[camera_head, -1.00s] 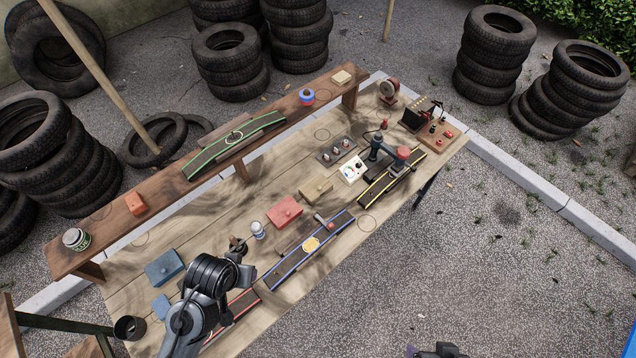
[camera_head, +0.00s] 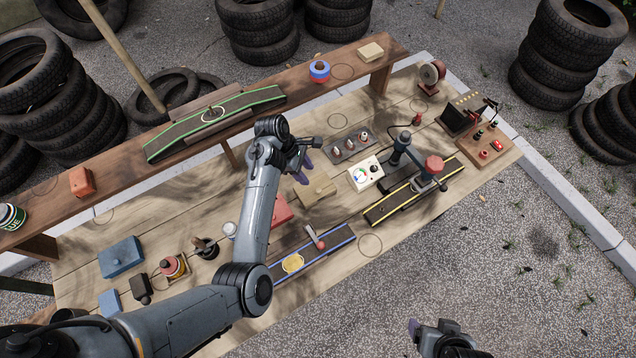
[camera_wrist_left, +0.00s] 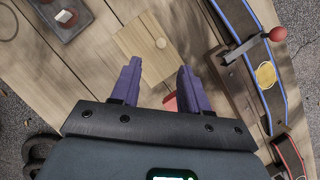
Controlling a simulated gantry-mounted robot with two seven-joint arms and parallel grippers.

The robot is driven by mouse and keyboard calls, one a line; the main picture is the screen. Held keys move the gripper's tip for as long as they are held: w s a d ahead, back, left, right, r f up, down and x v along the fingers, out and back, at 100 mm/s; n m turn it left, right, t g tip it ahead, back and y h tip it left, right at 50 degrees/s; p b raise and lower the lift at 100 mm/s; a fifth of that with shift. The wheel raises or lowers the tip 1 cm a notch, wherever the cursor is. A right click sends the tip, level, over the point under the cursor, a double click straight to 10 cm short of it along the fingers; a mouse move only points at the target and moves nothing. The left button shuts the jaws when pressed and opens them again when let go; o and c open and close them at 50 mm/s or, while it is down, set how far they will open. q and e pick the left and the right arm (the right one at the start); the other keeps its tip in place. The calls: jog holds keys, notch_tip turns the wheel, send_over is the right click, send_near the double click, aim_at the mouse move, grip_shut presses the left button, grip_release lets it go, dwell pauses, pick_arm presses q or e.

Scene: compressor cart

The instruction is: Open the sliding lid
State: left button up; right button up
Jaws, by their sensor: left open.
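A tan wooden box (camera_head: 315,189) with a small round knob on its flat top lies mid-table in the head view. It also shows in the left wrist view (camera_wrist_left: 143,45), ahead of my fingers. A red box (camera_head: 282,211) beside it is partly hidden by my left arm; a blue box (camera_head: 121,257) with a knob lies farther left. I cannot tell which of these has the sliding lid. My left gripper (camera_head: 303,168) is open and empty, its purple fingers pointing down above the tan box, apparently not touching it. My right gripper (camera_head: 432,330) is at the bottom edge, off the table.
A blue-edged track (camera_head: 318,262) with a red-knobbed lever lies right of the red box. A dark socket tray (camera_head: 350,146), white gauge panel (camera_head: 366,173) and yellow-edged track (camera_head: 385,207) lie beyond. A raised wooden shelf (camera_head: 325,88) runs along the back.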

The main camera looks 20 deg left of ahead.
aim_at(319, 190)
pick_arm(q)
jog(key=b+x, duration=0.1)
jog(key=x, duration=0.8)
jog(key=shift+s+f, duration=0.15)
jog(key=shift+f, duration=0.05)
grip_shut()
